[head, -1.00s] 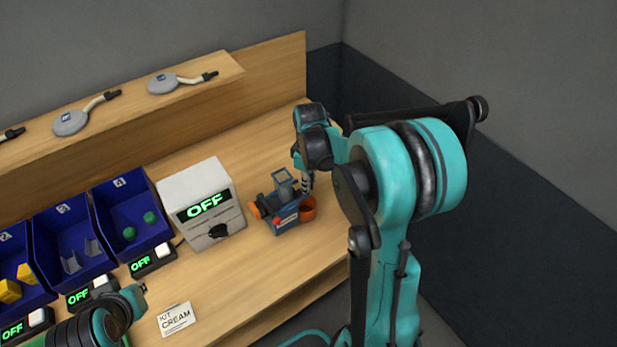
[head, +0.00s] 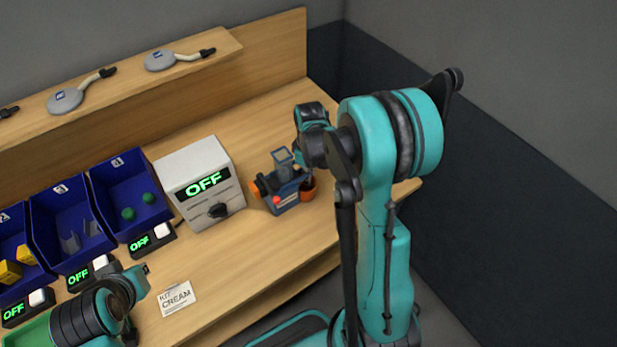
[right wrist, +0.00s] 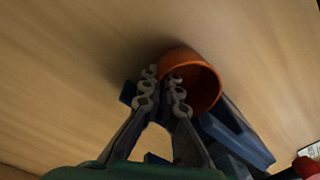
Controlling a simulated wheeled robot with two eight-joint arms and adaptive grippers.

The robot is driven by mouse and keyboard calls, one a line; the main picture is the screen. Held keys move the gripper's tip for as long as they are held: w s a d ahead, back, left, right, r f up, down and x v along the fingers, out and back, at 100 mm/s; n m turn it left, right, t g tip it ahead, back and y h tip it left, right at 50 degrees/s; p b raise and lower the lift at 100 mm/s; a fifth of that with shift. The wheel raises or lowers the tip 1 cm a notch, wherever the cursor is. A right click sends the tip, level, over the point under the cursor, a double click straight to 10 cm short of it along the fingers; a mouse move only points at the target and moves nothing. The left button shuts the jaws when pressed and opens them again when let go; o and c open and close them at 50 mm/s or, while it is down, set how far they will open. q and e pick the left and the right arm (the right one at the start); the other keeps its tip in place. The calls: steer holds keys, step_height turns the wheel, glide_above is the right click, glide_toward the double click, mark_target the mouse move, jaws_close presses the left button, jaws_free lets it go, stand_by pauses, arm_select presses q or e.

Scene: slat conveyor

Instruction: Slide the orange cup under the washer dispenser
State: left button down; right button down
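The orange cup (head: 309,190) stands on the table against the right side of a blue-grey device with a clear hopper, which looks like the washer dispenser (head: 287,199). In the right wrist view the cup (right wrist: 208,88) shows its open mouth, with blue dispenser parts (right wrist: 235,132) beside it. My right gripper (right wrist: 162,80) is at the cup's left rim, one fingertip over the mouth and one outside. A narrow gap shows between the tips; whether they pinch the wall is unclear. In the head view my right arm hides most of this gripper. My left gripper (head: 145,275) is at lower left, its fingers unclear.
A white box (head: 195,170) reading OFF stands left of the dispenser. Blue bins (head: 128,205) with small parts and OFF displays line the left. A KIT CREAM card (head: 177,298) lies in front. The table's right edge is close beyond the cup.

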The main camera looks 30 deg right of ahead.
steer(key=shift+w, duration=1.1)
arm_select(q)
steer(key=shift+w+d+f, duration=0.15)
steer(key=shift+w+d, duration=0.2)
steer(key=shift+w, duration=0.1)
arm_select(e)
steer(key=c, duration=1.6)
jaws_free()
steer(key=shift+c, duration=0.2)
steer(key=shift+r, duration=0.15)
step_height(320, 180, up, 12)
steer(key=shift+d, duration=0.2)
